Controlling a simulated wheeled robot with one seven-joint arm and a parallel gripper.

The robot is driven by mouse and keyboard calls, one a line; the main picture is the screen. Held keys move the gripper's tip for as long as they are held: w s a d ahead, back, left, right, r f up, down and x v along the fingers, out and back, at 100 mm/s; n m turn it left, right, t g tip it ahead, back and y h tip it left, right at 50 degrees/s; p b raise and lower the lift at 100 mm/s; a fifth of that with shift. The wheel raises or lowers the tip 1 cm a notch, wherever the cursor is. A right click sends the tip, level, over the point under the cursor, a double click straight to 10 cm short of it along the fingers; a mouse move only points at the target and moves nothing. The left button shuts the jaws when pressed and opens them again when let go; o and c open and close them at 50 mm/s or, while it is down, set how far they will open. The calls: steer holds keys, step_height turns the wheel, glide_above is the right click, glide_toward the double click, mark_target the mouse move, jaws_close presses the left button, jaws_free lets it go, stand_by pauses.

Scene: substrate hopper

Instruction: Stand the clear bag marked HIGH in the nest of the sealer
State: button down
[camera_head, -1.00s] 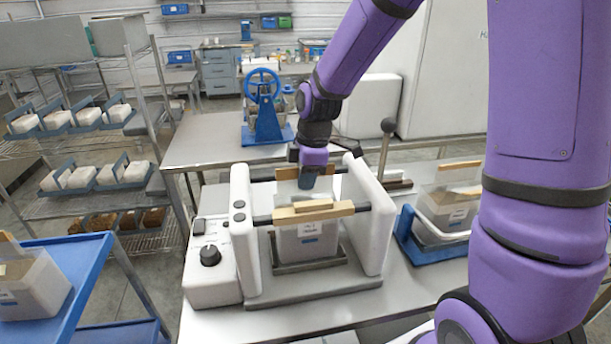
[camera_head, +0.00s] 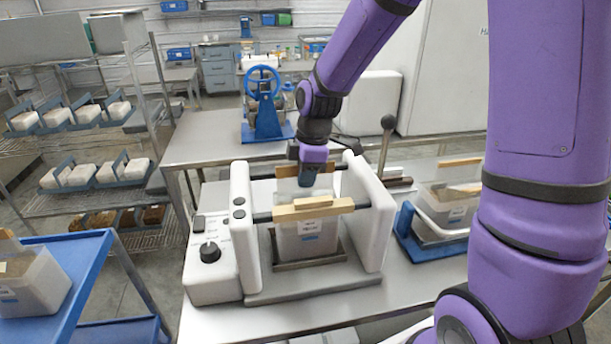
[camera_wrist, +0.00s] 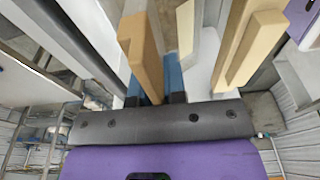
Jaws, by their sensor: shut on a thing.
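A clear bag (camera_head: 310,244) with pale contents and a small white and blue label stands roughly upright inside the sealer (camera_head: 367,220), over the dark nest (camera_head: 283,265) between the white side posts. The label is too small to read. My gripper (camera_head: 307,181) is above and behind the front wooden bar and is shut on the top of the bag. In the wrist view the blue fingers (camera_wrist: 160,78) reach down between the wooden bars. I cannot tell whether the bag's base rests on the nest, and the front bar hides part of the bag.
A blue hand-wheel press (camera_head: 265,110) is on the table behind.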

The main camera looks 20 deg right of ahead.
steer(key=shift+f, duration=0.5)
stand_by(0.3)
steer(key=c, duration=1.1)
jaws_free()
steer(key=r, duration=0.3)
steer(key=d+r, duration=0.1)
steer(key=r, duration=0.6)
steer(key=shift+s+d+r, duration=0.1)
steer(key=shift+d+r, duration=0.2)
steer(key=shift+r, duration=0.05)
steer(key=shift+s+r, duration=0.25)
steer(key=s+d+r+m+t, duration=0.1)
steer(key=s+r+m, duration=0.2)
steer(key=s+m, duration=0.2)
steer(key=s+d+r+m+t+h, duration=0.1)
steer(key=s+m, duration=0.4)
steer(key=s, duration=0.5)
steer(key=s+d+r+m+t, duration=0.3)
steer(key=s+r+m, duration=0.2)
steer(key=s, duration=0.2)
steer(key=shift+s+d+r+m+h, duration=0.15)
steer(key=shift+s+r+m+h, duration=0.05)
steer(key=shift+m+h, duration=0.2)
